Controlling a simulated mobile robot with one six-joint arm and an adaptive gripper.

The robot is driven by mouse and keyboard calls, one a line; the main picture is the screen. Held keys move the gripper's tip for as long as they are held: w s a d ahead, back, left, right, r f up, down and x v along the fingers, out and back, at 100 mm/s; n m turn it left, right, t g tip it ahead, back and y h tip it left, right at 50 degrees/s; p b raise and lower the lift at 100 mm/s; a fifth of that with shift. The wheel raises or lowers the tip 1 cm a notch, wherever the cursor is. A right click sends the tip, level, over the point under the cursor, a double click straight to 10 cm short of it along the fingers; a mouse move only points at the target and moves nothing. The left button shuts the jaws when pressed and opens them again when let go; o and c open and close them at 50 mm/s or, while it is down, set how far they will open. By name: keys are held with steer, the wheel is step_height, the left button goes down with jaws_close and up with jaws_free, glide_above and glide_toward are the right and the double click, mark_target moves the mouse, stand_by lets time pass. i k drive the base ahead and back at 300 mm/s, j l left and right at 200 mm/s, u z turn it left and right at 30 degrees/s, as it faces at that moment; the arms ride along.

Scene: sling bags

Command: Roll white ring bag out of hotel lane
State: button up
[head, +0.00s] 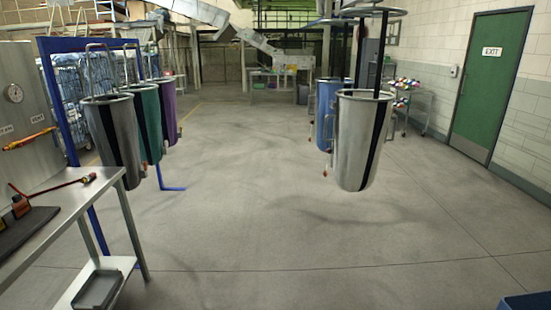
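Several sling bags hang in two groups. On the left hang a grey bag (112,140) with a dark stripe, a green bag (149,120) and a purple bag (168,108), one behind the other. On the right a pale grey bag (353,140) with a black stripe hangs nearest, clear of the floor, with a blue bag (325,110) behind it. A metal ring (371,11) shows above the pale bag. I cannot tell which bag carries a white ring or which lane is the hotel lane. My gripper is not in view.
A steel bench (75,205) with tools stands at the near left, beside a blue frame post (58,100). A cart (410,108) stands by the right wall, near a green exit door (488,85). The floor between the bag groups is clear.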

mark_target(362, 117)
steer(key=i+z, duration=0.2)
steer(key=i, duration=0.35)
steer(key=i+j+z, duration=0.15)
steer(key=i, duration=0.35)
steer(key=i+j+z, duration=0.2)
steer(key=i, duration=0.35)
steer(key=i+j, duration=0.1)
steer(key=i, duration=0.45)
steer(key=i+j, duration=0.1)
steer(key=i, duration=0.45)
steer(key=i+j, duration=0.1)
steer(key=i, duration=0.5)
steer(key=i+j+z, duration=0.1)
steer(key=i, duration=0.45)
steer(key=i+j, duration=0.2)
steer(key=i, duration=0.35)
